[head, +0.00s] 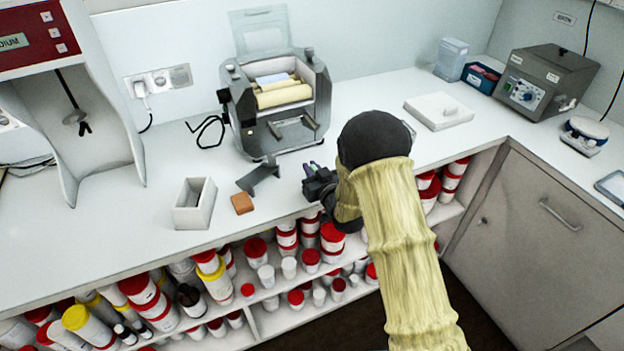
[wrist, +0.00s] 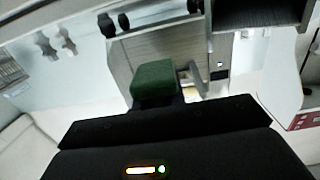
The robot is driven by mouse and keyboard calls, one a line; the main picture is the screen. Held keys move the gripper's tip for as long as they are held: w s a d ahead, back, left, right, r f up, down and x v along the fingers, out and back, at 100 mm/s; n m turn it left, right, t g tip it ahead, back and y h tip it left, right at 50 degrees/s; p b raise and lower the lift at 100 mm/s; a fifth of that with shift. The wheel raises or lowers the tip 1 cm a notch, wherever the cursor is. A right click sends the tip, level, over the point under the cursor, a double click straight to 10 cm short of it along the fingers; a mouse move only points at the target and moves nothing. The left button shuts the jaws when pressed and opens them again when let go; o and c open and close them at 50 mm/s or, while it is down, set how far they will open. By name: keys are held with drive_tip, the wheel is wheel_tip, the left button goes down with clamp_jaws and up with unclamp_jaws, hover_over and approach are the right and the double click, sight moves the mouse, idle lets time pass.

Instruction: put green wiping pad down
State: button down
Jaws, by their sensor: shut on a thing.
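The green wiping pad (wrist: 153,80) shows in the wrist view just beyond the dark body of my gripper, as a small dark green block. My gripper (head: 310,172) is shut on it. In the head view my gripper is over the front part of the white counter (head: 385,92), right of a dark grey angled part and in front of the mill. Only a small hint of green shows at its tips there. The fingers are mostly hidden in the wrist view, and I cannot tell the pad's height above the counter.
The roller mill (head: 277,130) stands behind, its clear lid up. The dark grey part (head: 259,177), a brown block (head: 242,204) and an open white box (head: 195,204) are to the left. A white slab (head: 438,112) lies right. Shelves of jars (head: 332,238) are below the front edge.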

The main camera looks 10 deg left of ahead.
drive_tip(key=shift+f, duration=2.05)
drive_tip(key=shift+f, duration=0.15)
drive_tip(key=c, duration=1.5)
unclamp_jaws()
drive_tip(key=shift+r+p, duration=0.2)
drive_tip(key=shift+p, duration=0.15)
drive_tip(key=b+v, duration=0.2)
drive_tip(key=v, duration=1)
